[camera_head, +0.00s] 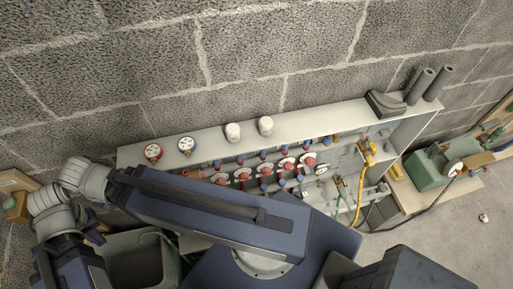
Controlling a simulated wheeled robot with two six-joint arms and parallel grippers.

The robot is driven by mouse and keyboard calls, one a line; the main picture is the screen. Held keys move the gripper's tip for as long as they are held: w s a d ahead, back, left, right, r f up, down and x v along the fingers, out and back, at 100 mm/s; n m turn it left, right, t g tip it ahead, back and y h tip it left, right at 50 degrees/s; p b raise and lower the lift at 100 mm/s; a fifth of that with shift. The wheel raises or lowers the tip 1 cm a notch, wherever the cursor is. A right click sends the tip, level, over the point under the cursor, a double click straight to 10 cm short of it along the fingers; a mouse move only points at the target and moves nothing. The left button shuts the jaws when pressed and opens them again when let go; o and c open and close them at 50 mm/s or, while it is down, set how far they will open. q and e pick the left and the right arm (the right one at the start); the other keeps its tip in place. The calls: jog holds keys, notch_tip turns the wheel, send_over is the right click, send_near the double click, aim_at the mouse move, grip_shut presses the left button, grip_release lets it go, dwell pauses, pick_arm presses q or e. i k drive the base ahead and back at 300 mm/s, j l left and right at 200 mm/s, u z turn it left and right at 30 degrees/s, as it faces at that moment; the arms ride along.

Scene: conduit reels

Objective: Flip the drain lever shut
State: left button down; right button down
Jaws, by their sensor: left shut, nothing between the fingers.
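An open manifold cabinet (205,143) stands against the block wall. Inside it are rows of valves with red handles (243,174) and blue caps. At its right end is a yellow valve part (367,153), with a yellow hose (360,196) below it. I cannot tell for certain which part is the drain lever, or its position. My left arm crosses in front of the cabinet's lower left. My left gripper (76,265) is at the bottom left, shut and empty, well away from the yellow part; its fingertips are hard to make out. My right gripper does not show.
Two gauges (187,144), two white caps (265,126), a dark block (385,104) and two dark tubes (421,87) are on the cabinet top. A green container (428,168) stands at right. A grey bin (143,262) is at lower left. Floor at right is mostly clear.

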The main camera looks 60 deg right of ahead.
aim_at(345, 184)
jog(key=k+z, duration=0.35)
jog(key=k+l+z, duration=0.1)
jog(key=z, duration=0.25)
jog(key=k+l+z, duration=0.2)
jog(key=z, duration=0.15)
jog(key=i+l+z, duration=0.2)
jog(key=l+z, duration=0.15)
jog(key=i, duration=0.15)
jog(key=k+l+z, duration=0.2)
jog(key=i+l+z, duration=0.1)
jog(key=z, duration=0.7)
jog(key=i+j, duration=0.05)
jog(key=i, duration=0.05)
